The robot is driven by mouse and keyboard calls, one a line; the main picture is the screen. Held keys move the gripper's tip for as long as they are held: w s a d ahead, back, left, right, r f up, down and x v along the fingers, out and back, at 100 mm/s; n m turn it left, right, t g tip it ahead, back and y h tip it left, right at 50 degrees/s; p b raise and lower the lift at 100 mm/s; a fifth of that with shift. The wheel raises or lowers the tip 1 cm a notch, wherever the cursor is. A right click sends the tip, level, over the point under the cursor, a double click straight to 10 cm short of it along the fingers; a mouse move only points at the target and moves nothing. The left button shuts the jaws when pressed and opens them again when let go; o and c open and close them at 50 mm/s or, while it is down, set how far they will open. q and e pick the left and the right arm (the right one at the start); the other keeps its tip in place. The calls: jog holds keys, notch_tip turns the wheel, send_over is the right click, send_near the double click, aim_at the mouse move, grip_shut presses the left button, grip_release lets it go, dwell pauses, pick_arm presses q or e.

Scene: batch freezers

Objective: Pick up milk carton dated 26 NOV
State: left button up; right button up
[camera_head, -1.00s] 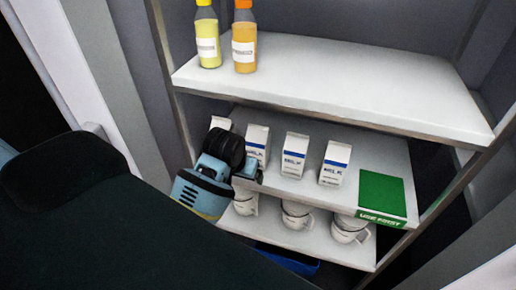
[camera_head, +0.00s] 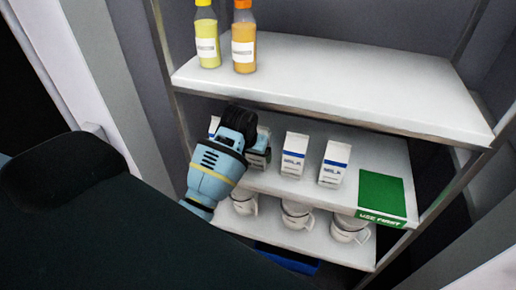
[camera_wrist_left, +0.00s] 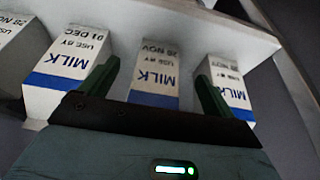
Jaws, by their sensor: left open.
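Several white milk cartons with a blue band stand in a row on the middle shelf (camera_head: 270,185). My left gripper (camera_head: 258,142) is open at the second carton from the left, partly hiding it. In the left wrist view, where print is upside down, this carton (camera_wrist_left: 155,75) lies between the two fingers (camera_wrist_left: 157,84); its date ends in NOV, and the day looks like 26 or 28. The neighbouring carton to its left (camera_wrist_left: 68,65) reads 01 DEC. The carton to its right (camera_wrist_left: 226,85) has a date I cannot read surely. My right gripper is not in view.
A green USE FIRST panel (camera_head: 383,195) lies at the right end of the middle shelf. White cups (camera_head: 296,215) stand below. Two bottles (camera_head: 243,40) stand on the upper shelf (camera_head: 340,85), which overhangs close above. Neighbouring cartons leave narrow gaps for the fingers.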

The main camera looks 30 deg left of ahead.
aim_at(255, 162)
pick_arm(q)
jog(key=shift+w, duration=0.1)
jog(key=w, duration=0.1)
jog(key=w+f, duration=0.1)
jog(key=w+a, duration=0.1)
jog(key=shift+w+f, duration=0.3)
jog(key=shift+f, duration=0.1)
jog(key=shift+w+f, duration=0.2)
jog(key=shift+f, duration=0.25)
jog(key=c, duration=1.5)
